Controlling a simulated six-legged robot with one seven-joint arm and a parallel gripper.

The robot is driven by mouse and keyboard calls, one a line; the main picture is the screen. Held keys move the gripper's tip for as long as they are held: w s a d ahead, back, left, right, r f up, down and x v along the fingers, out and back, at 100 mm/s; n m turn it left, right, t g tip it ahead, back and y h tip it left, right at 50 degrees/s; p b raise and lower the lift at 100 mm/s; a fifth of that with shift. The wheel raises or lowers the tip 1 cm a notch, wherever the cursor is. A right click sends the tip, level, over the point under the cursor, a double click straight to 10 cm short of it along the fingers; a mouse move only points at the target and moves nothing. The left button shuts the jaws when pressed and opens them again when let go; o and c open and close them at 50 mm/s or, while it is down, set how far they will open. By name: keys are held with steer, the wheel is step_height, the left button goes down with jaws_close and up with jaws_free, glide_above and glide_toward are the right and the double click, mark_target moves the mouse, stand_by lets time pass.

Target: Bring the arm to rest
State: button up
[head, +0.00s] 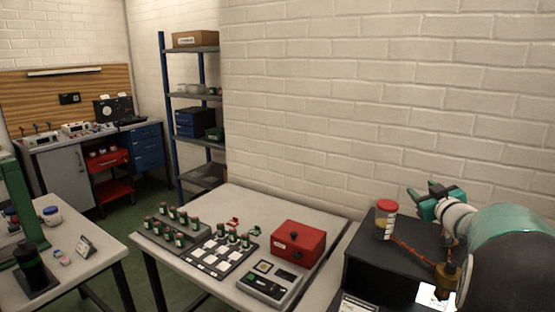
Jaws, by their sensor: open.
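My gripper (424,203) is at the right of the head view, at the end of my teal and white arm. It is open, with nothing seen between its fingers. It is raised beside a clear cylinder (386,224) with a red lid and amber contents. The cylinder stands upright on a black cabinet (367,262), to the left of my gripper, and they look apart. My arm hides part of the cabinet top.
A red-orange rod (410,251) and a brass-coloured piece (447,276) are near my arm. A grey table (325,221) holds a red box (299,242), a keypad device (269,281) and racks of green vials (172,229). A brick wall stands behind.

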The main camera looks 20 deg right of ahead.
steer(key=s+a+m+g+h, duration=0.1)
steer(key=s+a+m+g, duration=0.1)
steer(key=a, duration=0.8)
steer(key=s+a+m+g, duration=0.1)
steer(key=s+a+g, duration=0.2)
steer(key=a, duration=0.7)
steer(key=s+a+f+n+g+y, duration=0.1)
steer(key=s+a+f+g+y, duration=0.1)
steer(key=s+a+f, duration=0.3)
steer(key=s+a+f+n+g+y, duration=0.1)
steer(key=s+a+f+g+y, duration=0.2)
steer(key=s+a, duration=1.1)
steer(key=a+f+g, duration=0.1)
steer(key=a+f, duration=0.1)
steer(key=a, duration=0.1)
steer(key=shift+a+f+y, duration=0.25)
steer(key=shift+y, duration=0.05)
steer(key=shift+w, duration=0.1)
steer(key=shift+c, duration=1.2)
steer(key=shift+d, duration=0.1)
